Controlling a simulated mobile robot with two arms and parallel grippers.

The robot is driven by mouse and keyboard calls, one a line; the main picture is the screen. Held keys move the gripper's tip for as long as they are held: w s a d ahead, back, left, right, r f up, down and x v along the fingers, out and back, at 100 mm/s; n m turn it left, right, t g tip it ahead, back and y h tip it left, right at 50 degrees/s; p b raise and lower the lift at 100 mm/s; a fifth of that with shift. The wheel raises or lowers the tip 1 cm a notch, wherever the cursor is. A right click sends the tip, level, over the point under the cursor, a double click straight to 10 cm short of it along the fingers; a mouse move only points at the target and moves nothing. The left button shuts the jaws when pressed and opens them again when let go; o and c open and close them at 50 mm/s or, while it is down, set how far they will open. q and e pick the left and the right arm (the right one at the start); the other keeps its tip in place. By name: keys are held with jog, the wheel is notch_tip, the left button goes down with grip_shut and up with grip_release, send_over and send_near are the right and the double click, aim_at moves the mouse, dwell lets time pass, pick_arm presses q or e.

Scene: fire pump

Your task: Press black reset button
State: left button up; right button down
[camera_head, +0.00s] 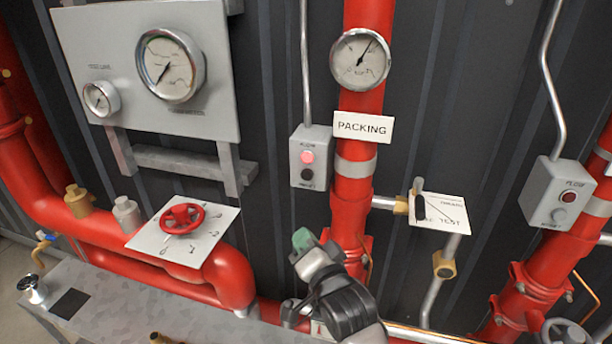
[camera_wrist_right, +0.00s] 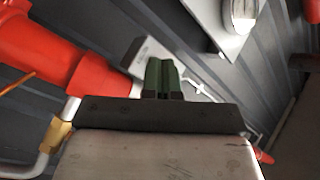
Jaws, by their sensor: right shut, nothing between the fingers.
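A grey control box (camera_head: 310,157) is on the dark ribbed wall, left of the middle red pipe. It carries a lit pinkish-red button (camera_head: 307,156) above the black reset button (camera_head: 307,174). My right gripper (camera_head: 302,238), with green fingertips, is shut and empty. In the head view it appears below the box, apart from the black button. Its shut green fingers (camera_wrist_right: 162,77) also show in the right wrist view. A pale grey thing lies partly hidden behind them there, and I cannot tell what it is. My left gripper is not in view.
A red pipe (camera_head: 352,205) with a gauge (camera_head: 360,59) and a PACKING sign (camera_head: 363,127) stands right of the box. A red valve wheel (camera_head: 182,218) is at left. Another grey box (camera_head: 561,194) is at right. A metal bench (camera_head: 125,300) is below.

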aim_at(307, 175)
jog(key=w+a+r+t+y, duration=0.1)
jog(key=a+r, duration=0.2)
jog(key=r, duration=0.2)
jog(key=shift+w+m+t+y, duration=0.3)
jog(key=shift+y, duration=0.1)
jog(key=shift+a+f, duration=0.1)
jog(key=w+d+b, duration=0.2)
jog(key=w+b, duration=0.1)
jog(key=w, duration=0.5)
jog(key=shift+w+d, duration=0.2)
jog(key=shift+d, duration=0.2)
jog(key=shift+w, duration=0.1)
dwell(1.4)
jog(key=shift+w+d, duration=0.1)
jog(key=shift+w, duration=0.2)
